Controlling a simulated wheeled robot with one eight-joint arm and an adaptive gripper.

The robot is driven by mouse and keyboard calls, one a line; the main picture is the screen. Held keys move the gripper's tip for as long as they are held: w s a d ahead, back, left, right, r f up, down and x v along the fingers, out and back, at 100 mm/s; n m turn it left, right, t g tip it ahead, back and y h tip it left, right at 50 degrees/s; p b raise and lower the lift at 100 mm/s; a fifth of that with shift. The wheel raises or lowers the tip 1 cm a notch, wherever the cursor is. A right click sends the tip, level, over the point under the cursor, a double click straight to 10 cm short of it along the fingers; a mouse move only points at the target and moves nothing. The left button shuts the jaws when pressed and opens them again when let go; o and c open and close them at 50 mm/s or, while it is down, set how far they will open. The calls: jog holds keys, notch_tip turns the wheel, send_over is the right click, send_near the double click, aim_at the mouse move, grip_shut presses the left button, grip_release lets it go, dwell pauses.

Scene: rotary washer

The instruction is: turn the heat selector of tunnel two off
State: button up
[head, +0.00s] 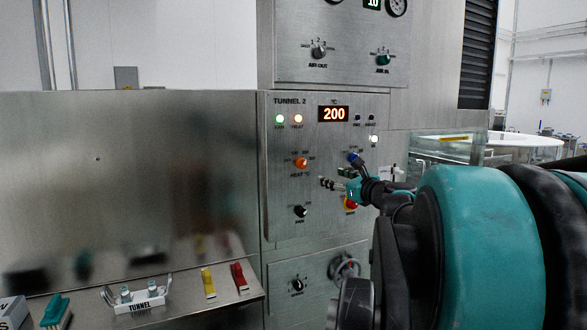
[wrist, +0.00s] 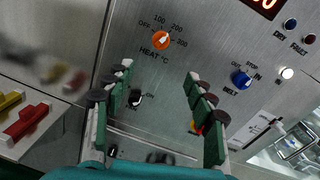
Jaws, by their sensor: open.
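The heat selector of tunnel two is an orange knob (head: 301,162) on the steel panel marked TUNNEL 2 (head: 285,215). In the wrist view the orange knob (wrist: 160,40) is at upper middle, with OFF at its left and 100, 200 and 300 around it. Its pale pointer mark seems to face up toward the numbers, but it is too small to read exactly. The red display (head: 333,114) reads 200. My gripper (head: 334,185) is open and empty in front of the panel, lower right of the knob. In the wrist view my gripper's fingers (wrist: 160,72) are spread below the knob, apart from it.
A blue belt knob (wrist: 240,80) is right of the heat knob. A black fan knob (wrist: 135,97) is below it, and a red and yellow button (wrist: 196,128) is partly behind my finger. A steel ledge (head: 185,303) with small tools juts out at lower left.

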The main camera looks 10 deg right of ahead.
aim_at(304, 165)
jog(key=x, duration=1.7)
jog(key=shift+w+a+r, duration=0.1)
jog(key=shift+w+r, duration=0.05)
jog(key=shift+w, duration=0.1)
jog(key=c, duration=1.2)
jog(key=shift+o, duration=0.2)
